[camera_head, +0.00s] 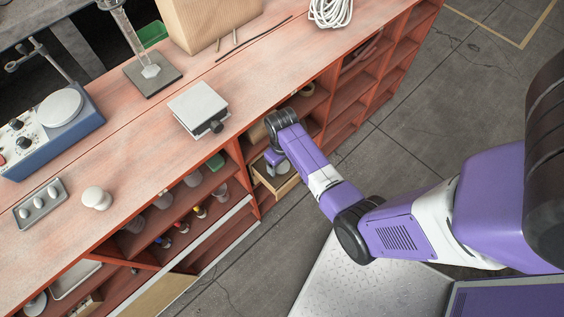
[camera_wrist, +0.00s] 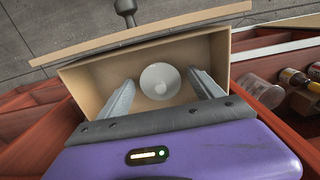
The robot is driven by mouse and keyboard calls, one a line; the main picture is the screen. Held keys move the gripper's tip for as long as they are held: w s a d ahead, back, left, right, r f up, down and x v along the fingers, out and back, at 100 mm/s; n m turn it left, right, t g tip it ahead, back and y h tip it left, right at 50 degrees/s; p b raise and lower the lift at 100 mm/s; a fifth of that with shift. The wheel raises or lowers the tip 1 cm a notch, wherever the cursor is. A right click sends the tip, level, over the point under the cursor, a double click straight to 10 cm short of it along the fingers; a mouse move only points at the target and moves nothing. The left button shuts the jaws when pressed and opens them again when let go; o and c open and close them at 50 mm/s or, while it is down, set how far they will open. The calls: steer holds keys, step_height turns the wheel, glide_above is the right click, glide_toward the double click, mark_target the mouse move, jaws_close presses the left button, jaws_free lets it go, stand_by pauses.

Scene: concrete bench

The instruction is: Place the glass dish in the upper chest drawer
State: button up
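The upper chest drawer (camera_wrist: 85,85) is pulled open, a light wooden box with a dark knob on its front, seen from above in the wrist view. The glass dish (camera_wrist: 160,82), round and pale, shows inside the drawer between my fingers, with floor visible around it. My gripper (camera_wrist: 158,84) points down into the drawer with its two fingers spread apart, one on each side of the dish, with gaps between. In the head view my gripper (camera_head: 276,160) is over the open drawer (camera_head: 285,184), and the dish is hard to make out there.
The red bench (camera_head: 130,150) has shelves with bottles below its top. A glass jar (camera_wrist: 262,92) and small bottles (camera_wrist: 296,78) stand on a shelf right of the drawer. A grey plate device (camera_head: 198,105) sits on the bench top above. Concrete floor (camera_head: 300,235) lies clear in front.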

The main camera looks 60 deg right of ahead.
step_height(320, 180, up, 12)
steer(key=p, duration=0.1)
steer(key=s+a+r+n+t+h, duration=0.1)
steer(key=s+a+n+t+h, duration=0.2)
steer(key=s+t, duration=0.5)
steer(key=s+a+r+t+y, duration=0.1)
steer(key=s+a+r+t, duration=0.1)
steer(key=a+r, duration=0.3)
steer(key=s+a+r+t+y, duration=0.1)
steer(key=s+a+r, duration=0.4)
steer(key=r, duration=0.6)
steer(key=s+a+r+t+y, duration=0.1)
steer(key=s+a+r+t, duration=0.2)
steer(key=r, duration=0.5)
steer(key=a+t, duration=0.1)
steer(key=a, duration=0.1)
steer(key=shift+s+a+r, duration=0.25)
steer(key=shift+a+r, duration=0.05)
steer(key=shift+a, duration=0.1)
